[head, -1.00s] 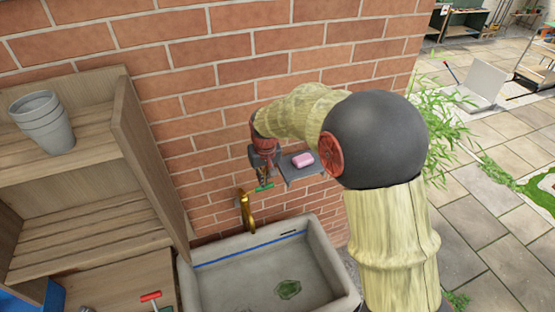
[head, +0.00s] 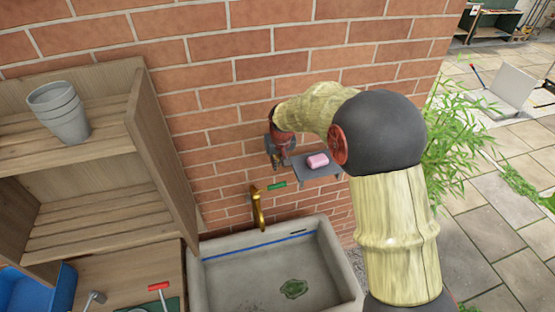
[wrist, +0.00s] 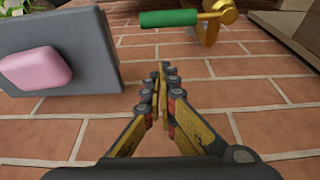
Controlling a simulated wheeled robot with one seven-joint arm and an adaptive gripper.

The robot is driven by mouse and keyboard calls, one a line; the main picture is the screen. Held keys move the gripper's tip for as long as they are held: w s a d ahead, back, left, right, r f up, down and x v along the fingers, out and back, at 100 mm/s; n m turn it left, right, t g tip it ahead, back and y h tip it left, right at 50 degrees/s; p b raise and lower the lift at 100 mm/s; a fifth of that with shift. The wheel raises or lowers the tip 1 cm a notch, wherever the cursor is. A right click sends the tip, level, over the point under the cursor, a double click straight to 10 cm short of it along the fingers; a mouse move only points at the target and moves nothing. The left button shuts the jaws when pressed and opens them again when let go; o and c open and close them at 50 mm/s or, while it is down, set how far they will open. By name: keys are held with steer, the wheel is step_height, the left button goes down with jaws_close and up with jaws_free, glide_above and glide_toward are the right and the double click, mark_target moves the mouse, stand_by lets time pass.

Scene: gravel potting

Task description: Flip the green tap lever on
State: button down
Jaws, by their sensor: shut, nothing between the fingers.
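The brass tap (head: 258,208) stands on the brick wall above the sink. Its green lever (head: 277,185) sticks out to the right of the tap's top in the head view. In the wrist view the green lever (wrist: 169,18) lies across the top, joined to the brass tap body (wrist: 212,25). My gripper (head: 278,163) is just above the lever in the head view, close to the wall. In the wrist view my gripper (wrist: 163,75) has its fingers together with nothing between them, and a gap shows between the fingertips and the lever.
A grey shelf (head: 338,171) with a pink soap (head: 318,161) is fixed to the wall just right of my gripper. The stone sink (head: 225,268) is below, with a green thing (head: 293,288) in it. A wooden shelf unit (head: 165,160) holding grey pots (head: 60,110) stands at left.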

mark_target(271, 188)
steer(key=f, duration=0.1)
steer(key=s+f+p, duration=0.1)
steer(key=f, duration=0.1)
steer(key=s+f, duration=0.1)
steer(key=shift+d+f+p, duration=0.2)
steer(key=shift+p, duration=0.1)
steer(key=shift+s, duration=0.15)
stand_by(0.4)
